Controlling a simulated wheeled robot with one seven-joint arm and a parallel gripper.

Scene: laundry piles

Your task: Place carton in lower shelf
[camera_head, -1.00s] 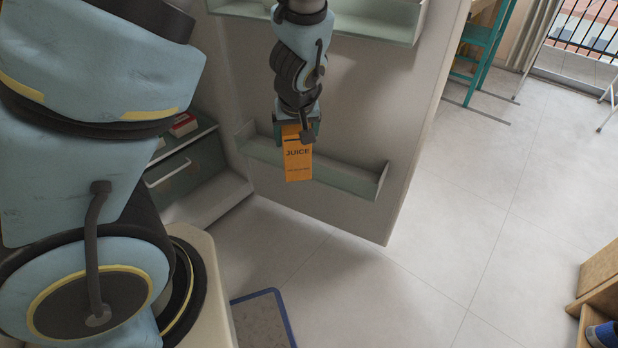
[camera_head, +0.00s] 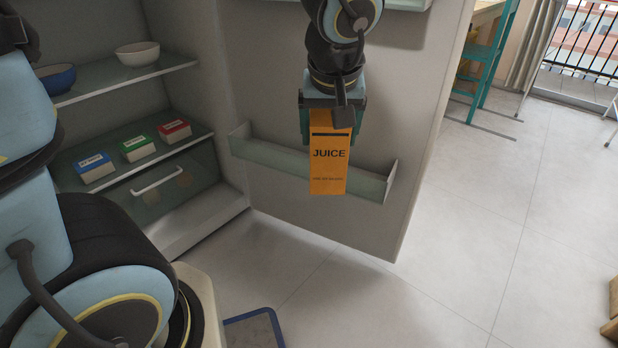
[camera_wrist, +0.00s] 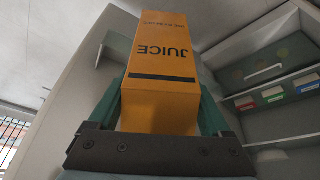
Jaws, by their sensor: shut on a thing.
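An orange juice carton (camera_head: 329,168) hangs upright in my gripper (camera_head: 331,118), which is shut on its upper part. The carton and the gripper's green fingers also show in the wrist view (camera_wrist: 165,75). The lower door shelf (camera_head: 270,160) is a shallow tray on the inside of the open fridge door. In the head view the carton overlaps this shelf and hides part of it; I cannot tell how far in front of it the carton is. The carton's bottom shows a little below the shelf's front.
An upper door shelf (camera_head: 410,3) shows at the top edge. Inside the fridge at left, a shelf holds a white bowl (camera_head: 138,53) and a blue bowl (camera_head: 56,78). Below are blue (camera_head: 94,167), green (camera_head: 138,147) and red (camera_head: 174,131) boxes. Open floor (camera_head: 470,230) lies right.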

